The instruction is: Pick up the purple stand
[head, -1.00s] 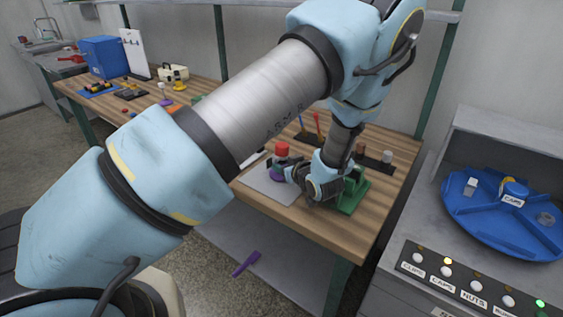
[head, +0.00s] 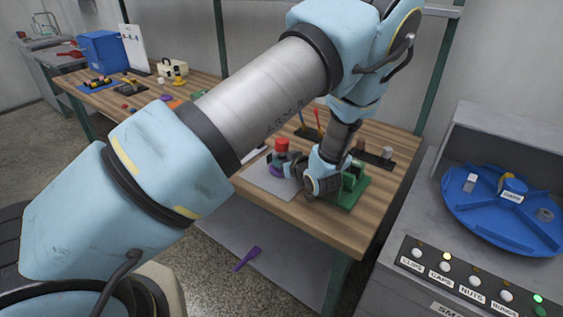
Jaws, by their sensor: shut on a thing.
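The fingers and wrist hide much of the stand. I cannot tell whether its base touches the mat.
A green fixture (head: 350,190) stands close to the right of my wrist. The grey mat (head: 268,186) lies under the gripper on the wooden bench. A purple tool (head: 246,259) lies below the bench. A blue carousel (head: 470,215) is at the right.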

